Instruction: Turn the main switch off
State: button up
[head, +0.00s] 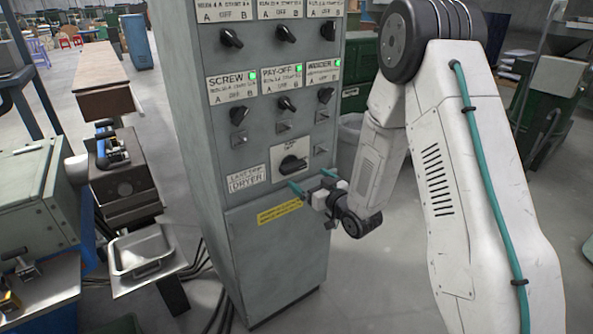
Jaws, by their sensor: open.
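The main switch (293,164) is a larger black rotary knob on a pale square plate, low on the front of a tall grey control cabinet (262,232). My gripper (310,186) is just below the switch, in front of the cabinet face. Its two teal-tipped fingers are spread apart and point toward the panel, with nothing visible between them. I cannot tell whether the fingertips touch the panel. The knob itself is not covered. Its exact pointer position is too small to read.
Several smaller black knobs (287,103) sit above, some with lit green lamps. A yellow label (279,213) is below. A metal tray (141,250) stands on a bench at left, with cables on the floor nearby. A grey bin (350,140) stands behind my arm.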

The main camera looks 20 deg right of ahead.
aim_at(296, 169)
jog(key=x, duration=0.7)
jog(key=shift+w+a, duration=0.1)
jog(key=shift+w, duration=0.25)
jog(key=c, duration=0.9)
